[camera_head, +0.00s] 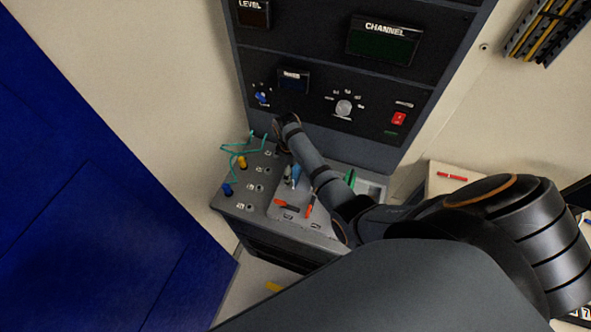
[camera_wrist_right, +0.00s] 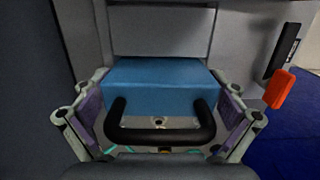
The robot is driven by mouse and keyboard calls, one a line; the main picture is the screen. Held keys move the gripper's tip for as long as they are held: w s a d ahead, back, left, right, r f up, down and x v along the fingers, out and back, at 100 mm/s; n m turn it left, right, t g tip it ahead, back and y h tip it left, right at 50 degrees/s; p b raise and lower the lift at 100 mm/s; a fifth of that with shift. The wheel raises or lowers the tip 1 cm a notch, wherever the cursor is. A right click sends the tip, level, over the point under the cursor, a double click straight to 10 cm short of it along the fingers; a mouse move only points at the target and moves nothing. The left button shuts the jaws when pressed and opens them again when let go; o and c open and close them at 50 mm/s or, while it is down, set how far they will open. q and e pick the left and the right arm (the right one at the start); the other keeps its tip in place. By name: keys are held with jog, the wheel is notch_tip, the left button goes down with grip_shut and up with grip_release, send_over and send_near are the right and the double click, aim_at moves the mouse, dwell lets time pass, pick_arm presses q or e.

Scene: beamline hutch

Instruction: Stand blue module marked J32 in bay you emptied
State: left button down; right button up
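A blue module (camera_wrist_right: 160,85) with a black front handle (camera_wrist_right: 160,135) fills the middle of the right wrist view. My right gripper (camera_wrist_right: 163,108) has its purple-grey pads close against both sides of the module, and it appears shut on it. In the head view the blue module (camera_head: 296,172) shows as a small patch over the grey bench unit, beside my right gripper (camera_head: 288,174). My right forearm hides part of that area. No J32 marking is readable, and I cannot tell which bay is the emptied one. My left gripper is not in view.
Orange levers (camera_head: 310,205) lie on the bench unit (camera_head: 300,226); an orange-tipped lever (camera_wrist_right: 278,88) shows in the wrist view. Green cable (camera_head: 237,148), yellow plug (camera_head: 242,162) and blue plug (camera_head: 227,189) stand at its left. The instrument rack (camera_head: 330,130) rises behind. A blue panel (camera_head: 90,200) fills the left.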

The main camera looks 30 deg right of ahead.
jog(key=shift+r, duration=0.1)
jog(key=r, duration=0.8)
jog(key=w+a+r, duration=0.1)
jog(key=r, duration=0.2)
jog(key=shift+r, duration=0.4)
